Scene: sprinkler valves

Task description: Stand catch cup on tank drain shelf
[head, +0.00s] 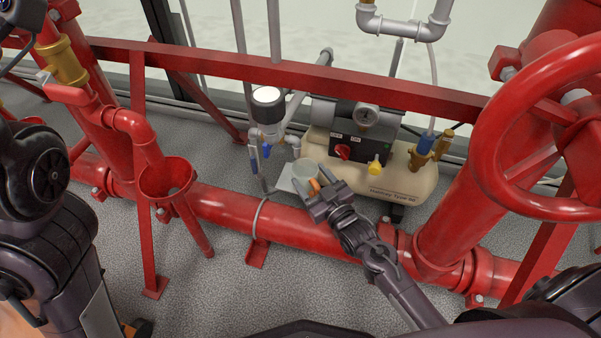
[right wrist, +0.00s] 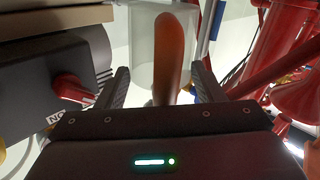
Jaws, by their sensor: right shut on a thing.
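The catch cup (head: 305,171) is a pale grey, see-through cup with an orange handle. My right gripper (head: 322,192) is shut on this handle, and the cup stands just beyond the fingertips. In the right wrist view the orange handle (right wrist: 168,55) runs between the two fingers, with the pale cup (right wrist: 143,62) behind it. The tank drain shelf (head: 284,184) is a small light plate left of the cream tank (head: 408,187). The cup appears over or on this shelf; I cannot tell whether it touches. My left arm shows at the left, but its gripper is out of sight.
A red rail (head: 290,75) crosses above the shelf, and a thick red pipe (head: 225,205) runs in front. A grey filter with a white top (head: 267,96) stands beside the shelf. A red cup-shaped funnel (head: 167,179) is at left, and a red handwheel (head: 545,130) at right.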

